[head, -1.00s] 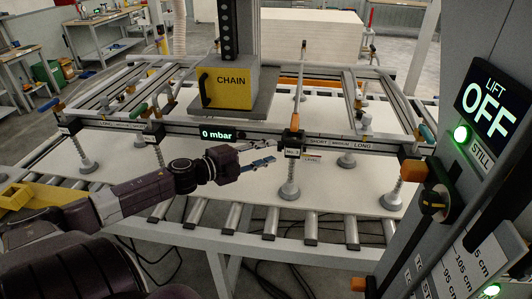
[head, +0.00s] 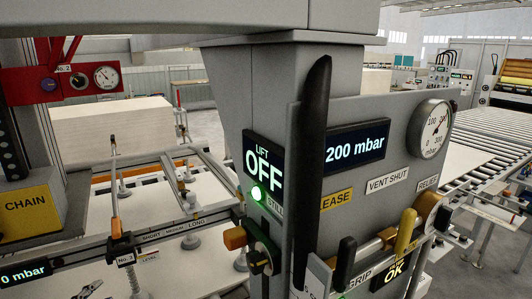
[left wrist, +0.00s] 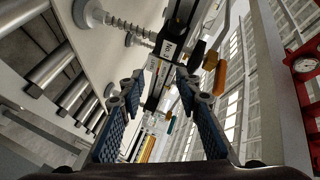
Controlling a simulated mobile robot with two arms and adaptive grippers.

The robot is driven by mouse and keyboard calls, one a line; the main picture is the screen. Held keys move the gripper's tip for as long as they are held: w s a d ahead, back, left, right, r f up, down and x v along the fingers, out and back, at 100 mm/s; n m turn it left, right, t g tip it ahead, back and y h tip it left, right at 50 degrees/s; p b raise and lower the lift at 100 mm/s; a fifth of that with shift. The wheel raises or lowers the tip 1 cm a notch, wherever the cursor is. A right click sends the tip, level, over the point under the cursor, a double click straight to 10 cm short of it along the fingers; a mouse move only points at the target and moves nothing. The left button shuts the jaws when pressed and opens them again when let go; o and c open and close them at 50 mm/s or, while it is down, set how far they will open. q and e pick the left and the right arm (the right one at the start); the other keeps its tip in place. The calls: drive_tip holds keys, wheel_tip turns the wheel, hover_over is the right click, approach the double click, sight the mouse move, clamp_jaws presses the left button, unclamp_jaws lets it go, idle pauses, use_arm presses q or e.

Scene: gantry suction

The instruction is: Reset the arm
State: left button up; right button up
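My left gripper (left wrist: 158,90) is open and empty in the left wrist view, its two blue-padded fingers apart. Past the fingers are the frame's rail, a No.3-style tag and a suction cup (left wrist: 113,105) beside it; I see no contact. In the head view only a tip of the left gripper (head: 88,290) shows at the bottom left edge, below the rail (head: 175,240). The rest of my left arm is out of the head view. My right gripper is in neither view.
A grey control column with a LIFT OFF display (head: 264,158) and a 200 mbar display (head: 357,147) stands close ahead. A long black handle (head: 312,150) and a yellow lever (head: 405,232) project from it. A roller conveyor (head: 490,135) lies to the right.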

use_arm(q)
drive_tip(key=s+d+f+n+g+y, duration=0.3)
drive_tip(key=s+d+f+n+g, duration=0.3)
drive_tip(key=s+d+f+n, duration=0.4)
drive_tip(key=s+d+f+n+g+h, duration=0.1)
drive_tip(key=s+d+f+g+h, duration=0.15)
drive_tip(key=s+d, duration=0.55)
drive_tip(key=s+d+f+n+g+h, duration=0.1)
drive_tip(key=s+d+g, duration=0.4)
drive_tip(key=s, duration=0.5)
wheel_tip(320, 180, down, 29)
drive_tip(key=s+b, duration=0.1)
drive_tip(key=b, duration=0.3)
drive_tip(key=s+a+f+b, duration=0.1)
drive_tip(key=s+f+b, duration=0.1)
drive_tip(key=s+f, duration=0.7)
drive_tip(key=s+a+f+g+b, duration=0.1)
drive_tip(key=s+f+b, duration=0.1)
drive_tip(key=s+f, duration=0.7)
wheel_tip(320, 180, down, 5)
drive_tip(key=shift+s+a+r+m+y, duration=0.15)
drive_tip(key=shift+a+m+y, duration=0.15)
drive_tip(key=shift+m+y, duration=0.1)
